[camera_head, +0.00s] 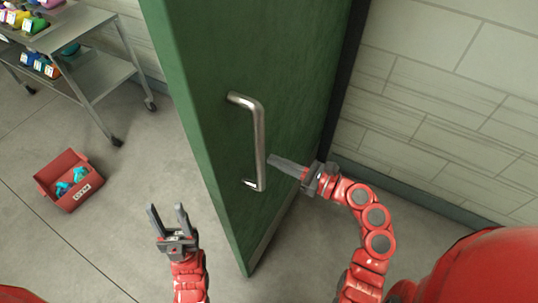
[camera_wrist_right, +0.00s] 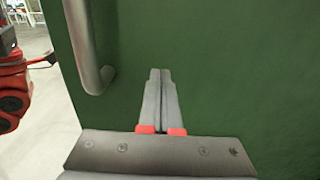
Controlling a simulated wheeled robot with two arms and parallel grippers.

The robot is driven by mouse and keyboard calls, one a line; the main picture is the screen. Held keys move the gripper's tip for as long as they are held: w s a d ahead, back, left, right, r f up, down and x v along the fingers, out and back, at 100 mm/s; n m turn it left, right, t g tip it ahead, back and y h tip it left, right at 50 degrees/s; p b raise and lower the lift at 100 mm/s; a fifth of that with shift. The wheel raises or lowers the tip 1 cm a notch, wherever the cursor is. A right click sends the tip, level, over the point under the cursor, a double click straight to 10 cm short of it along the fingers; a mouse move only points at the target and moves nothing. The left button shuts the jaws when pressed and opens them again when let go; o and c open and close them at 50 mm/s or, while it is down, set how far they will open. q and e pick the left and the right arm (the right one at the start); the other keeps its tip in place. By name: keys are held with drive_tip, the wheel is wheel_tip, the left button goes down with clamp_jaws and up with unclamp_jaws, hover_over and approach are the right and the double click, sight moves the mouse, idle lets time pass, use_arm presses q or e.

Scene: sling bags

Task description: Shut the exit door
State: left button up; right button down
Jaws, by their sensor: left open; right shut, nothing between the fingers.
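The green exit door (camera_head: 220,60) stands ajar in the head view, its free edge toward me. A metal bar handle (camera_head: 259,140) is fixed upright on its face; it also shows at the upper left of the right wrist view (camera_wrist_right: 88,45). My right gripper (camera_head: 272,160) is shut and empty, its fingertips by the door face just right of the handle's lower part. In the right wrist view its fingers (camera_wrist_right: 160,75) point at the green panel; I cannot tell whether they touch it. My left gripper (camera_head: 168,210) is open and empty, left of the door.
A metal cart (camera_head: 85,75) with colourful items stands at the upper left. A red bin (camera_head: 68,180) with teal items sits on the floor at left. A tiled wall (camera_head: 440,90) is right of the door. The floor between bin and door is clear.

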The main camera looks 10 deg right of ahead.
drive_tip(key=shift+x, duration=1.5)
drive_tip(key=shift+a, duration=0.1)
